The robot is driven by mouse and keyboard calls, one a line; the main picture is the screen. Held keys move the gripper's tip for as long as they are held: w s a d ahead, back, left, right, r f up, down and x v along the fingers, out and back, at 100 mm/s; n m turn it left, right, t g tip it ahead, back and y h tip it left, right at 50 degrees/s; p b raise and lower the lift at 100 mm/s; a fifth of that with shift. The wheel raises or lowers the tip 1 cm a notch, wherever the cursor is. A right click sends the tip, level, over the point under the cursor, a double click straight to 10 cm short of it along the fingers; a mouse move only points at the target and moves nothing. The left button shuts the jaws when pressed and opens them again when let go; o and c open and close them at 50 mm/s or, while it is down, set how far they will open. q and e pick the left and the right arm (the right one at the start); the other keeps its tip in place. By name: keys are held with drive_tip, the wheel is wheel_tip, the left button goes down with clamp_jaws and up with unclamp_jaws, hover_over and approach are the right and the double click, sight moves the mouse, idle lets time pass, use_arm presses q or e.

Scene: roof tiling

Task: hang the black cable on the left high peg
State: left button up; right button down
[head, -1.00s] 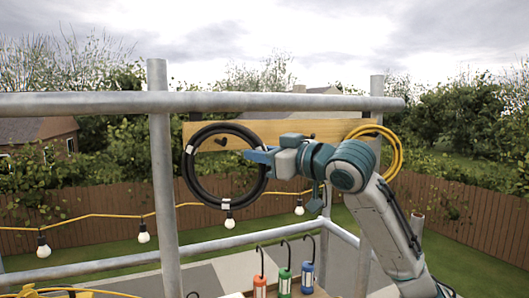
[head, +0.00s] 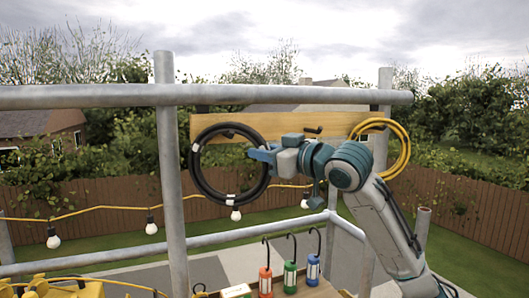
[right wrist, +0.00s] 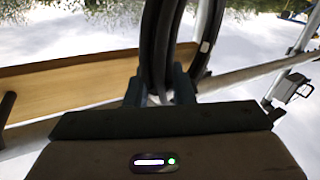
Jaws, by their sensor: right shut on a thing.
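The black cable (head: 194,168) is a coiled ring with white tape bands, hanging upright in front of the left end of the wooden board (head: 285,122). My right gripper (head: 256,154) is shut on the ring's right side; the right wrist view shows the coil (right wrist: 158,45) between the fingers (right wrist: 160,95). The left high peg (head: 228,133) shows as a small dark shape at the inner top edge of the ring. I cannot tell whether the ring rests on it. My left gripper is not in view.
A yellow cable (head: 404,155) hangs at the board's right end. A dark middle peg (head: 313,130) is bare. Scaffold rails (head: 100,96) and a post (head: 170,190) stand close by. Red, green and blue lamps (head: 290,277) with hooks stand below.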

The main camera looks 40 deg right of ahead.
drive_tip(key=c, duration=1.2)
unclamp_jaws()
drive_tip(key=shift+o, duration=0.2)
drive_tip(key=shift+s, duration=0.1)
drive_tip(key=shift+s+d+f+b, duration=0.15)
drive_tip(key=shift+s+d+b, duration=0.05)
drive_tip(key=shift+s+b, duration=0.4)
drive_tip(key=b+v, duration=0.7)
drive_tip(key=v, duration=0.2)
drive_tip(key=shift+s, duration=0.3)
